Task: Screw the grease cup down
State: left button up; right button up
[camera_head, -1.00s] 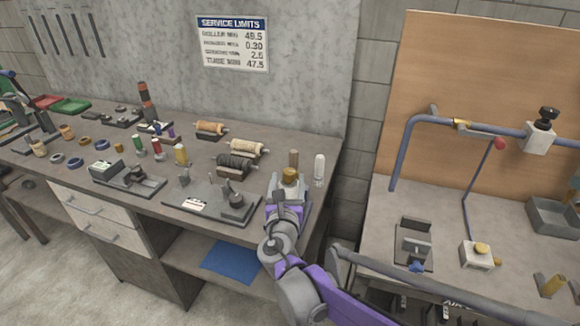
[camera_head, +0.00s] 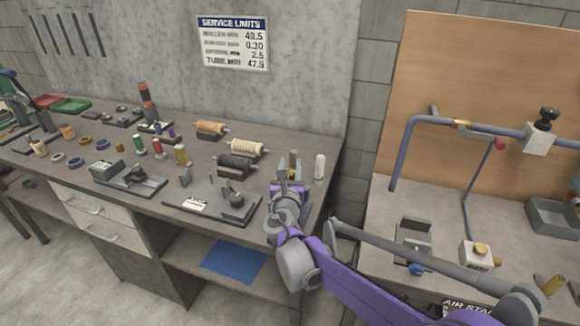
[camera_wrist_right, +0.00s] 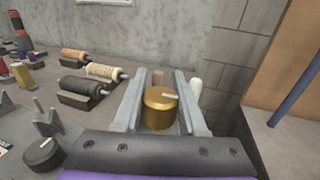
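The grease cup (camera_wrist_right: 159,108) is a round brass cap with a pale mark on its top. In the right wrist view it stands between the two grey fingers of my right gripper (camera_wrist_right: 163,82), one on each side. The gaps beside it are thin, and I cannot tell whether the fingers touch it. In the head view my right gripper (camera_head: 288,190) is at the right end of the left bench (camera_head: 330,165) and mostly hides the cup. My left gripper is not in view.
A brown post (camera_head: 294,162) and a white bottle-like piece (camera_head: 319,168) stand just behind my right gripper. A fixture plate (camera_head: 222,213) with a dark round knob is to its left, with wound rollers (camera_head: 247,148) behind. A gap separates this bench from the right one (camera_head: 370,220).

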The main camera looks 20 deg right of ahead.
grip_shut()
jog(key=shift+m+h, duration=0.3)
jog(key=shift+h, duration=0.2)
